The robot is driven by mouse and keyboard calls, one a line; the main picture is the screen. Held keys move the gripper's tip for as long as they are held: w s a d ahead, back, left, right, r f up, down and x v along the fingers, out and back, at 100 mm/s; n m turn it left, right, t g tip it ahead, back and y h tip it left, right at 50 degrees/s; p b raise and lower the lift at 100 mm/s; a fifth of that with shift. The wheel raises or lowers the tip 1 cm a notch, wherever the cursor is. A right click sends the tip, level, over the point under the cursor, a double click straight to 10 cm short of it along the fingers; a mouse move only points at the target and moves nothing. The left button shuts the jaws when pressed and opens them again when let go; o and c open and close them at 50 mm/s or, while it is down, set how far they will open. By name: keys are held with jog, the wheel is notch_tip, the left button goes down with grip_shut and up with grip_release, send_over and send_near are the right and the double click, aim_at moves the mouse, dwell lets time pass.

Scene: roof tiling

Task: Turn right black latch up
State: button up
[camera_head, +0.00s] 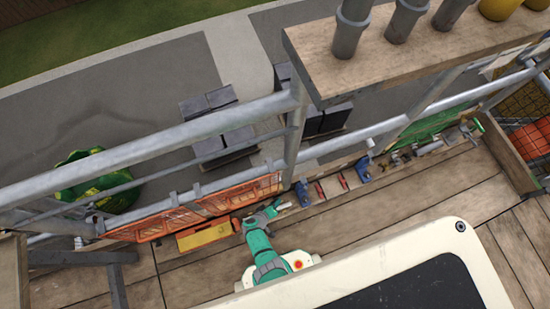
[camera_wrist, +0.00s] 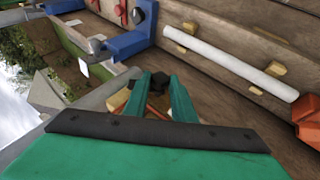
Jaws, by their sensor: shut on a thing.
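My gripper (camera_wrist: 159,84) has two green fingers. They close around a small dark piece (camera_wrist: 158,79) at their tips in the wrist view, which looks like the black latch. Its exact shape and angle are mostly hidden by the fingers. In the head view my gripper (camera_head: 274,208) is low beside the scaffold's toe board, just right of a yellow and orange box (camera_head: 205,235). The latch is too small to make out in the head view.
Blue holders (camera_wrist: 129,43) and a white tube (camera_wrist: 232,64) line the board. Red tools (camera_head: 320,190) lie right of my gripper. An orange mesh (camera_head: 195,210) and metal rails (camera_head: 160,150) stand behind. The plank floor (camera_head: 430,190) is mostly clear.

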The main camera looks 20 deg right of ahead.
jog(key=shift+h, duration=0.3)
jog(key=shift+s+a, duration=0.1)
jog(key=o, duration=1)
jog(key=v, duration=1)
jog(key=shift+s+a+r, duration=0.15)
jog(key=shift+s+r, duration=0.1)
